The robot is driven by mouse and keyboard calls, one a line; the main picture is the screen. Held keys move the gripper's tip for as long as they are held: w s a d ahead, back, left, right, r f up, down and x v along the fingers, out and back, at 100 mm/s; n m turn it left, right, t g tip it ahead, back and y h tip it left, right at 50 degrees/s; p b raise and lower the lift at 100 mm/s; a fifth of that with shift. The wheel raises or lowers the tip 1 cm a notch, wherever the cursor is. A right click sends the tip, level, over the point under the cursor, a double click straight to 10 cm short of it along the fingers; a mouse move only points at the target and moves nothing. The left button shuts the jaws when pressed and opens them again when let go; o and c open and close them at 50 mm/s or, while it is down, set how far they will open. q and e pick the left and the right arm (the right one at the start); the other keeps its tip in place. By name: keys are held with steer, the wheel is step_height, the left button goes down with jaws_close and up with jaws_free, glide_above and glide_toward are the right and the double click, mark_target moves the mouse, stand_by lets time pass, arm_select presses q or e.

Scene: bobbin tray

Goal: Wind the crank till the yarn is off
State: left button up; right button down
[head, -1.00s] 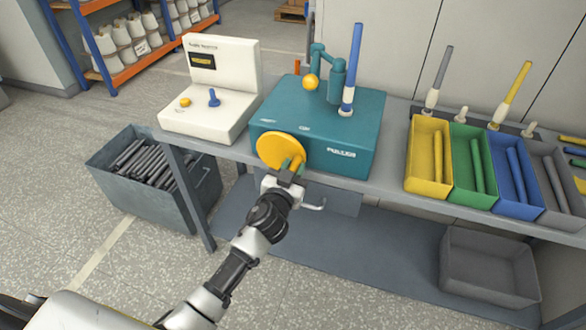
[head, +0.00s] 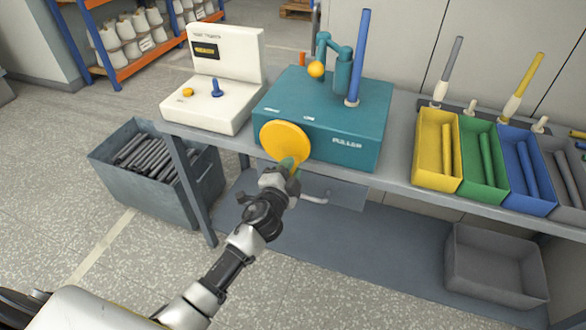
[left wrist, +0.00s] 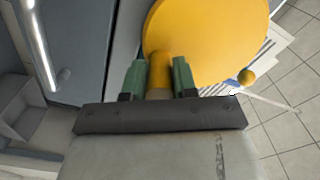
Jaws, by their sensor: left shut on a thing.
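A teal winder (head: 330,125) stands on the bench with a yellow crank disc (head: 284,139) on its front. My left gripper (head: 288,166) is at the disc's lower edge. In the left wrist view, its green fingers (left wrist: 159,80) are shut on the yellow crank handle (left wrist: 159,62), with the disc just beyond. A blue tube (head: 358,60) stands upright on top of the winder, with a small white patch at its foot; I cannot tell whether that is yarn or the holder. A teal jointed arm with a yellow ball (head: 316,69) stands beside the tube. My right gripper is not in view.
A white control box (head: 212,85) stands left of the winder. Yellow (head: 430,177), green, blue and grey bins line the bench on the right. A bin of dark rods (head: 140,180) stands on the floor at left, and an empty grey bin (head: 490,280) is under the bench.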

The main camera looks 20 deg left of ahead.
mark_target(278, 157)
arm_select(q)
steer(key=m, duration=0.1)
steer(key=a+m, duration=0.1)
steer(key=m, duration=0.1)
steer(key=shift+a+f, duration=0.1)
steer(key=shift+f, duration=0.25)
steer(key=shift+a+m+p, duration=0.1)
steer(key=shift+a+m, duration=0.5)
steer(key=shift+m, duration=0.85)
steer(key=shift+a+m+p, duration=0.1)
steer(key=shift+a+m, duration=0.5)
steer(key=shift+m, duration=0.8)
steer(key=shift+a+m+p, duration=0.1)
steer(key=shift+a+m, duration=0.5)
steer(key=shift+m, duration=0.85)
steer(key=o, duration=0.9)
